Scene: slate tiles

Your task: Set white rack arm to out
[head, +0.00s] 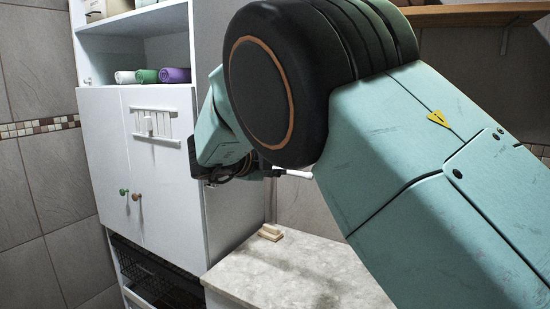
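A white rod (296,173) shows in the head view just right of my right gripper (245,172), beside the white cabinet's right side. It may be the rack arm; its mount and the rest of it are hidden behind my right arm. My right arm comes in from the right and covers much of the view. Its dark gripper is close to the rod, but whether the fingers touch or grip it cannot be told. A white slatted rack (155,125) is on the cabinet door. My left gripper is not in view.
The white cabinet (103,160) has green and brown knobs, and rolled towels (146,76) lie on its open shelf. A stone-look counter (285,272) stands below my arm, with a small cream block (270,232) on it. Black baskets (150,270) sit low.

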